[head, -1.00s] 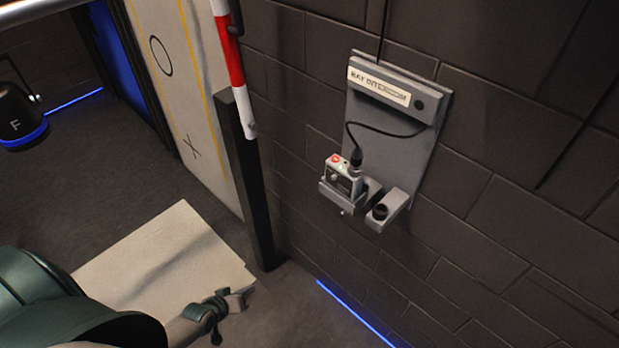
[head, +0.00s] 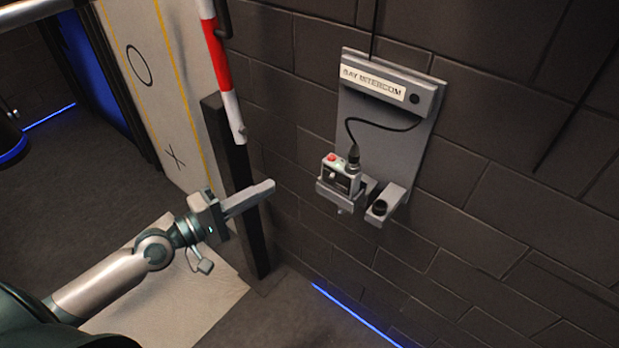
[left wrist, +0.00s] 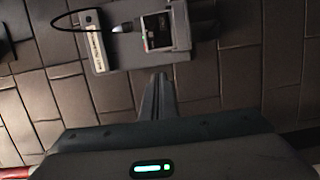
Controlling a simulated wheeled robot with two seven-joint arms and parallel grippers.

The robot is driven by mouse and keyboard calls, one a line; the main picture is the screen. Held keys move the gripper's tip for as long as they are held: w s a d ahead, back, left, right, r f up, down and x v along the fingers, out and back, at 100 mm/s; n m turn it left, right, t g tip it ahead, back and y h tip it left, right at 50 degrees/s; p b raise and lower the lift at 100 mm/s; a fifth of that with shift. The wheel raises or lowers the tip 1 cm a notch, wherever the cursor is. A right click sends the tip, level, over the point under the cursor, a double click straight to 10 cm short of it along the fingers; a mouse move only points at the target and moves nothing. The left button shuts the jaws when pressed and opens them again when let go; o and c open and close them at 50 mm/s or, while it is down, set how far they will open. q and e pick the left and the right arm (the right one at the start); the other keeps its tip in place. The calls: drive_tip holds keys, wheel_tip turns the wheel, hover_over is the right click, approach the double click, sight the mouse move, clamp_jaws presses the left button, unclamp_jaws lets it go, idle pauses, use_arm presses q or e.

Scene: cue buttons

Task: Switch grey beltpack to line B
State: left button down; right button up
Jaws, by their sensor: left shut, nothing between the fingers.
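The grey beltpack (head: 341,176) sits in a holder on the wall panel, with a red button on top and a cable plugged into it. It also shows in the left wrist view (left wrist: 160,32), with a small green light at the plug side. The line switch setting is too small to tell. My left gripper (head: 272,186) is shut and empty, to the left of the beltpack and apart from it, pointing toward the wall. Its closed fingers show in the left wrist view (left wrist: 158,88). My right gripper is not in view.
The wall panel (head: 384,135) carries a "BAY INTERCOM" label (head: 374,83) and an empty-looking holder (head: 385,205) right of the beltpack. A black post (head: 240,190) and a red-and-white pole (head: 218,60) stand left of the panel, close to my left gripper.

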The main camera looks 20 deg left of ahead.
sight(324, 167)
use_arm(q)
drive_tip(key=shift+s+d+r, duration=0.15)
drive_tip(key=shift+d+r, duration=0.05)
drive_tip(key=shift+r, duration=0.3)
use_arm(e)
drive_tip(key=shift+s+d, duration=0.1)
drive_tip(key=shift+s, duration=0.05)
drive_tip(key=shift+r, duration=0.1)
